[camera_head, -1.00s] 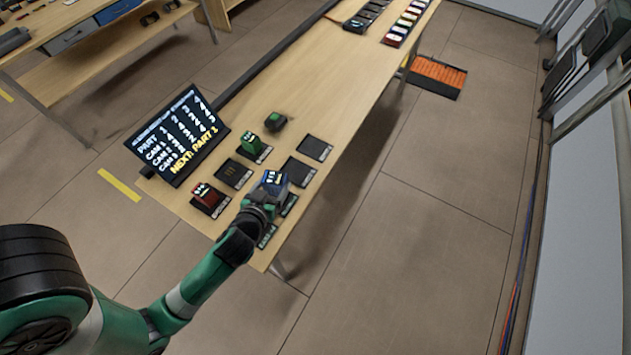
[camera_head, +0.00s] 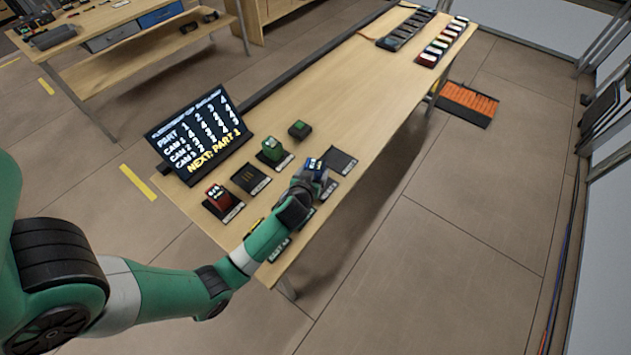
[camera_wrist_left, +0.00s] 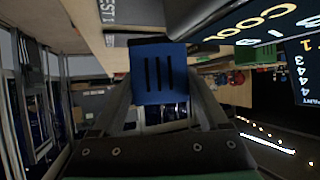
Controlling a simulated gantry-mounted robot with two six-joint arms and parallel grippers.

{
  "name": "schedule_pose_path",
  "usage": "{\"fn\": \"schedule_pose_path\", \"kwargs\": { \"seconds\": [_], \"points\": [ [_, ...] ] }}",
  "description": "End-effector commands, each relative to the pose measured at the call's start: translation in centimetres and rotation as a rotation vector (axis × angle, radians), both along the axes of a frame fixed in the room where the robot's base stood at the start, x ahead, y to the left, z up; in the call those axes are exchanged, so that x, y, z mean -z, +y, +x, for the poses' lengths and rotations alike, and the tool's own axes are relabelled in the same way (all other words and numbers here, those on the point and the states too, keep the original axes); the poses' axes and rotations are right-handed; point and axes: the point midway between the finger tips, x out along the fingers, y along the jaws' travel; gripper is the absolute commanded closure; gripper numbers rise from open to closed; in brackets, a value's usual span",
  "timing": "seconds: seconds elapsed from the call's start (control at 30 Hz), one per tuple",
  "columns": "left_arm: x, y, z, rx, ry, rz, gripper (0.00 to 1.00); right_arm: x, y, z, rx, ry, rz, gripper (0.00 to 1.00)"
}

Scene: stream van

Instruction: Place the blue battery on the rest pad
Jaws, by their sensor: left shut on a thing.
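My left gripper (camera_head: 309,178) is shut on the blue battery (camera_head: 315,165) near the right edge of the wooden table. In the left wrist view the blue battery (camera_wrist_left: 159,72) stands between the two fingers (camera_wrist_left: 160,110), its face with dark slots toward the camera. Beyond it a dark pad label (camera_wrist_left: 122,13) reads partly "EST 1". In the head view, the gripper and battery cover part of the row of dark pads. An empty dark pad (camera_head: 342,161) lies just beyond the battery. I cannot tell which pad bears the rest label there, nor whether the battery touches a pad.
A red battery (camera_head: 219,194) and a green battery (camera_head: 272,149) stand on pads, with an empty slotted pad (camera_head: 250,178) between them. A dark green block (camera_head: 299,130) lies behind. A tilted screen (camera_head: 200,133) stands at left. The middle of the table (camera_head: 360,85) is clear.

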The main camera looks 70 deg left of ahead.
Motion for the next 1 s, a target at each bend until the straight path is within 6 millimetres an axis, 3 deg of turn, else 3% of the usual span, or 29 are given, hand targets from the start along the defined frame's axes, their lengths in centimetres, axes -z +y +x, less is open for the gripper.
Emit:
{"fn": "schedule_pose_path", "kwargs": {
  "seconds": [0.17,0.4,0.77,0.8,0.9,1.0],
  "points": [
    [0.3,0.2,0.4,0.0,-0.002,0.002,1.0,0.2,0.0,0.0,0.0,0.0,0.0,0.5],
    [3.8,0.4,0.7,0.0,-0.001,0.002,1.0,2.0,0.0,0.0,0.0,0.0,0.0,0.5],
    [4.2,0.4,0.7,0.001,-0.002,0.002,1.0,2.2,0.0,0.0,0.0,0.0,0.0,0.5],
    [4.3,0.3,0.7,0.0,0.001,0.001,0.21,2.2,0.0,0.0,0.0,0.0,0.0,0.5],
    [4.2,0.3,0.7,0.0,0.001,0.001,0.03,2.1,0.0,0.0,0.0,0.0,0.0,0.5],
    [4.2,0.3,0.7,0.0,0.001,0.001,0.0,2.1,0.0,0.0,0.0,0.0,0.0,0.5]
  ]
}}
